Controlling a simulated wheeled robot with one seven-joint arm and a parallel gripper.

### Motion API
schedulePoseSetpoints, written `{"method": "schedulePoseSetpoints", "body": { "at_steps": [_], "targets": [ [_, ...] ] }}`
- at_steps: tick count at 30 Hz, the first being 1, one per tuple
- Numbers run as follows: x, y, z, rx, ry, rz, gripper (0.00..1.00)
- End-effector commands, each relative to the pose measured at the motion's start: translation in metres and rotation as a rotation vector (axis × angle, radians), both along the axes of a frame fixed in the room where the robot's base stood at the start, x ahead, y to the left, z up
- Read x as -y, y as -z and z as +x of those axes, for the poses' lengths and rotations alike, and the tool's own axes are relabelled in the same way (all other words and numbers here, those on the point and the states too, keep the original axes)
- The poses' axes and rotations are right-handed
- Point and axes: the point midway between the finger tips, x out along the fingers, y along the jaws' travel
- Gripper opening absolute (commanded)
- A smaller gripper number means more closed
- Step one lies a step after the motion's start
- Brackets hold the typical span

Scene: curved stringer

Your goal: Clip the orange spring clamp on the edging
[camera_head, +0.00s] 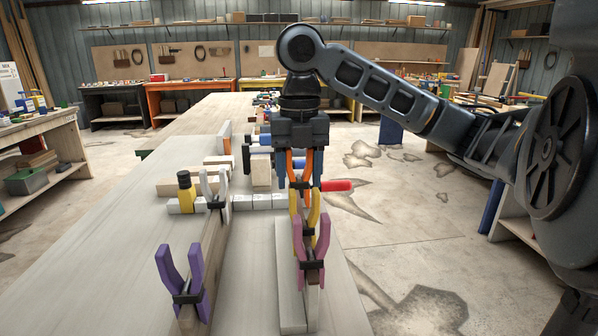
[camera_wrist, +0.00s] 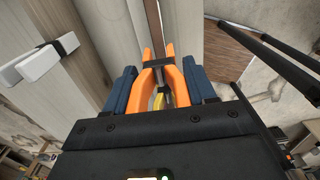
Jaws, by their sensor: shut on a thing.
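My gripper (camera_head: 300,178) is shut on the orange spring clamp (camera_head: 290,162), above the far end of the right-hand strip. In the wrist view the clamp (camera_wrist: 173,72) sits between my two blue fingers (camera_wrist: 160,68), its prongs pointing away from me. A narrow brown strip, apparently the edging (camera_wrist: 154,25), runs into line with the gap between the prongs. I cannot tell whether the clamp's jaws touch it. A yellow clamp (camera_head: 319,225) and a pink clamp (camera_head: 312,258) stand nearer on the right-hand strip. The yellow one partly shows below the orange one in the wrist view (camera_wrist: 160,101).
A purple clamp (camera_head: 184,290) and a white clamp (camera_head: 213,190) stand on the left-hand strip (camera_head: 212,250). A yellow bottle with a black cap (camera_head: 186,192), pale blocks (camera_head: 245,202) and a red-handled tool (camera_head: 336,186) are close by.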

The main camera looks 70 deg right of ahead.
Motion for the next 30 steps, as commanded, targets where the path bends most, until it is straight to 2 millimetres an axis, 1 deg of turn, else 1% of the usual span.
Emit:
{"method": "schedulePoseSetpoints", "body": {
  "at_steps": [18,30],
  "targets": [
    [0.0,0.021,0.0,0.0,0.0,-0.001,0.14],
    [0.0,0.022,0.0,0.0,0.0,0.0,0.14]
  ]
}}
